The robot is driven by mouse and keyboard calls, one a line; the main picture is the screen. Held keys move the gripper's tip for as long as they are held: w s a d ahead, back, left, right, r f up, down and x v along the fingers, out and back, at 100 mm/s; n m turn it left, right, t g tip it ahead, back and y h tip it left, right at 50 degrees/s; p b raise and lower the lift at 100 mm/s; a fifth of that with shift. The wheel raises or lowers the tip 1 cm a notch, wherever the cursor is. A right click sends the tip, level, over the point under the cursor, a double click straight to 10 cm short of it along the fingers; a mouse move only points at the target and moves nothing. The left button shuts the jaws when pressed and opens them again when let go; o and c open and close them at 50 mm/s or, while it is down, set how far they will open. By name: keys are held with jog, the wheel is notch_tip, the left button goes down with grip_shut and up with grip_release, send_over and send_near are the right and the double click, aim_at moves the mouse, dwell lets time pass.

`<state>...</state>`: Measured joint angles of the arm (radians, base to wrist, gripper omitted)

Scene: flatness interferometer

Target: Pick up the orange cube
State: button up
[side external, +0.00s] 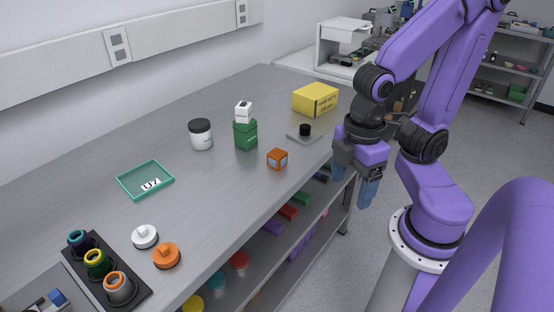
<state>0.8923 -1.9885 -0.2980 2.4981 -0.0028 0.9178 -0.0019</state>
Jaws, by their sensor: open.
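The orange cube (277,159) sits on the grey bench near its front edge, with pale panels on its faces. My gripper (354,193) hangs to the right of the cube, past the bench's front edge, pointing down. Its blue fingers are apart with nothing between them. The cube is clear of the gripper and fully in view.
A black knob on a grey plate (292,136), a yellow box (315,99), a green box (245,139) with a white box on top and a white jar (200,134) stand near the cube. A green-rimmed tray (123,182) lies left. Bench between is clear.

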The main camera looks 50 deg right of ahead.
jog(key=w+a+f+n+h, duration=0.1)
jog(key=w+h, duration=0.3)
jog(key=w, duration=0.4)
jog(key=w+a+f+n+h, duration=0.1)
jog(key=w+f+h, duration=0.15)
jog(key=w, duration=0.55)
jog(key=n+h, duration=0.3)
jog(key=h, duration=0.4)
send_near(282, 153)
jog(key=x, duration=0.8)
jog(key=w+x, duration=0.1)
jog(key=x, duration=0.3)
jog(key=shift+w+a+f, duration=0.1)
jog(key=shift+a+f, duration=0.05)
jog(key=shift+f, duration=0.2)
jog(key=c, duration=1.2)
